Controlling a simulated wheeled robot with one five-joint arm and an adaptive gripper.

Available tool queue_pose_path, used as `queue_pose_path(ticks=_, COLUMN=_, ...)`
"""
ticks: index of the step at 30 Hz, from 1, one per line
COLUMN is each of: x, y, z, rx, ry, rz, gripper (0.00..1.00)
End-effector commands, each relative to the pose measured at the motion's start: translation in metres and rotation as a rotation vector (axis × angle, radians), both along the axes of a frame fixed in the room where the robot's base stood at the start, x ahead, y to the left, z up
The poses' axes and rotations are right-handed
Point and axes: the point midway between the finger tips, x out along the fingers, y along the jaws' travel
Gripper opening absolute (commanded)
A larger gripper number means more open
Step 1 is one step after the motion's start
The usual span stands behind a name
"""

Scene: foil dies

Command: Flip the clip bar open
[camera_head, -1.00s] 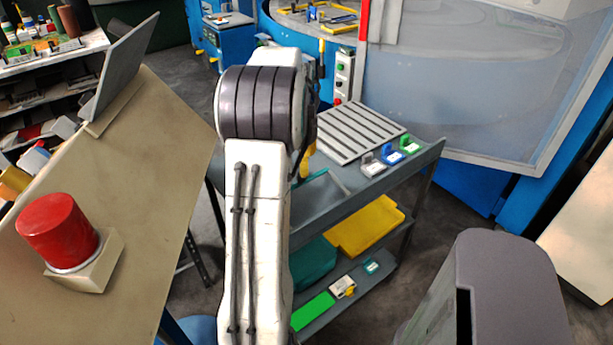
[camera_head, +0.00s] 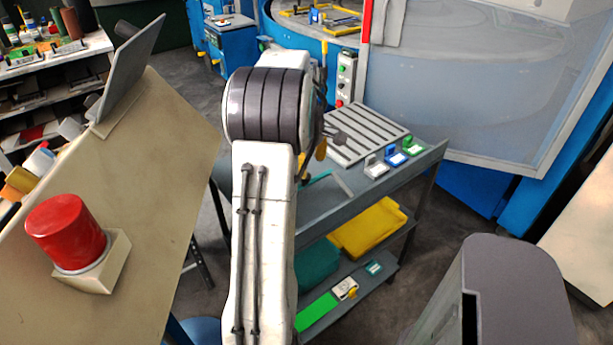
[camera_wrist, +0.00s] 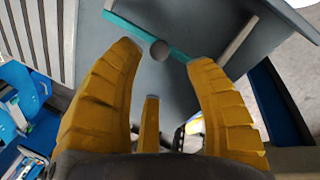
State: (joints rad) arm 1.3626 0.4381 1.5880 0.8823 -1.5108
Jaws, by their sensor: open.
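The clip bar appears to be the teal bar (camera_wrist: 148,34) with a round grey knob (camera_wrist: 159,50), lying across a grey surface in the wrist view. A pale grey strip (camera_wrist: 238,41) slants beside its right end. In the head view the teal bar (camera_head: 319,177) shows partly on the cart top, beside my arm. My gripper (camera_wrist: 165,53) is open, its yellow fingers spread. In the wrist picture the fingertips lie to either side of the knob. Nothing is held. I cannot tell their height above the bar, or whether they touch it. My arm hides much of this area in the head view.
The grey cart (camera_head: 400,172) carries a slotted plate (camera_head: 372,128) and small grey, blue and green clips (camera_head: 395,157) along its right side. A yellow bin (camera_head: 368,228) sits on the shelf below. A red button (camera_head: 66,232) stands on the bench at left.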

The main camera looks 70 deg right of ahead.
Motion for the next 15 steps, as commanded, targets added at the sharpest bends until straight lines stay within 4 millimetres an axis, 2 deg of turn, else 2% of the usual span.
queue_pose_path(ticks=5, x=0.000, y=-0.003, z=-0.012, rx=0.004, ry=0.006, rz=0.022, gripper=0.49)
queue_pose_path(ticks=15, x=0.002, y=-0.012, z=-0.054, rx=0.003, ry=0.005, rz=0.020, gripper=0.49)
